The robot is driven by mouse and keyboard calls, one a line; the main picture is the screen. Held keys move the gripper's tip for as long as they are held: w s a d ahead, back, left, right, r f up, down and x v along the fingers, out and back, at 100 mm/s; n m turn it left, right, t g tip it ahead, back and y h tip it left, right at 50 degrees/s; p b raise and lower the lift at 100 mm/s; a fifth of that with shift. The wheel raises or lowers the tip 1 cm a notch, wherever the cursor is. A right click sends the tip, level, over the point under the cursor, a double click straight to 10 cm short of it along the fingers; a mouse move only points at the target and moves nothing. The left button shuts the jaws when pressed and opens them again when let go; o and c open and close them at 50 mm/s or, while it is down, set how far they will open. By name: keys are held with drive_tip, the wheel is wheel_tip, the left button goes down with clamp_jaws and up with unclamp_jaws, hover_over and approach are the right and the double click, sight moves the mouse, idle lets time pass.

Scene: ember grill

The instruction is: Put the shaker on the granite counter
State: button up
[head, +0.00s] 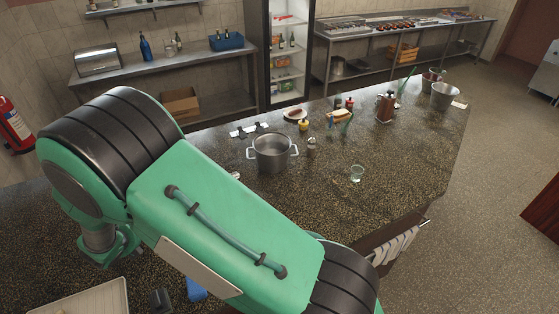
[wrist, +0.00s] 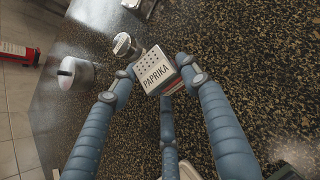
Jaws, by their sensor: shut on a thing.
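The shaker (wrist: 155,72), a pale box-shaped tin with a PAPRIKA label and a holed top, shows in the wrist view between the blue-grey fingers of my gripper (wrist: 154,75). The gripper is shut on it. The dark speckled granite counter (wrist: 245,60) fills the background beyond the shaker; I cannot tell whether the shaker touches it. In the head view the counter (head: 410,190) runs across the picture. My green arm covers its left part, and I cannot make out the shaker or my gripper there.
In the wrist view, a round metal piece (wrist: 124,45) is close beside the shaker, and a pale cylinder (wrist: 75,74) is at left. Bare granite lies right of the glass.

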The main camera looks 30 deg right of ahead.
drive_tip(key=w+d+m+g+h+b, duration=0.2)
drive_tip(key=d+m+h+b, duration=0.3)
drive_tip(key=d, duration=3.2)
drive_tip(key=s+d+m+g, duration=0.1)
drive_tip(key=s+d, duration=0.4)
drive_tip(key=d, duration=0.5)
drive_tip(key=s+d+m+g+h, duration=0.1)
drive_tip(key=s+d+m, duration=0.2)
drive_tip(key=s+d, duration=0.3)
drive_tip(key=s+d+m+g, duration=0.1)
drive_tip(key=s+d, duration=0.4)
drive_tip(key=d, duration=0.9)
drive_tip(key=shift+s+d+m+g+h, duration=0.3)
drive_tip(key=shift+d+m, duration=0.05)
drive_tip(key=shift+m, duration=0.25)
drive_tip(key=shift+w, duration=0.15)
drive_tip(key=w+d, duration=0.2)
drive_tip(key=w, duration=0.2)
drive_tip(key=w+d+f, duration=0.1)
drive_tip(key=w+d, duration=0.1)
drive_tip(key=w, duration=0.3)
drive_tip(key=w+d, duration=0.3)
drive_tip(key=w, duration=0.2)
drive_tip(key=shift+d+f, duration=0.1)
drive_tip(key=shift+f, duration=0.2)
drive_tip(key=shift+f+b, duration=0.4)
drive_tip(key=shift+f, duration=1.35)
drive_tip(key=shift+f, duration=0.15)
